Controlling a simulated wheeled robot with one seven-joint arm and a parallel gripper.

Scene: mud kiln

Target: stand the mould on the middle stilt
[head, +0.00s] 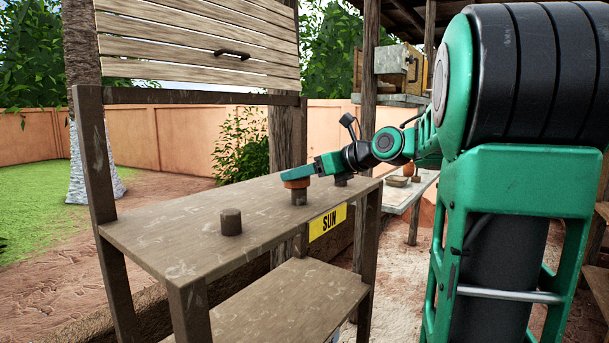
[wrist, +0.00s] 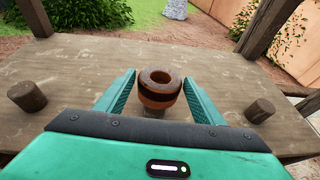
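The mould (wrist: 160,99) is a brown-orange ring with a dark band and a hole in its top. It sits upright on top of the middle stilt (wrist: 153,113); in the head view the mould (head: 297,184) rests on that stilt (head: 299,197). My gripper (wrist: 159,77) is open, with one green finger on each side of the mould and a visible gap on both sides. In the head view my gripper (head: 302,174) reaches in level from the right at the mould's height. The mould partly hides the middle stilt.
Two bare stilts stand on the wooden shelf (head: 180,235): one (head: 231,222) nearer the head camera, one (head: 341,180) farther off. A yellow SUN sign (head: 327,223) is on the shelf's edge. Posts rise at the shelf's corners, and slatted boards (head: 200,45) hang above.

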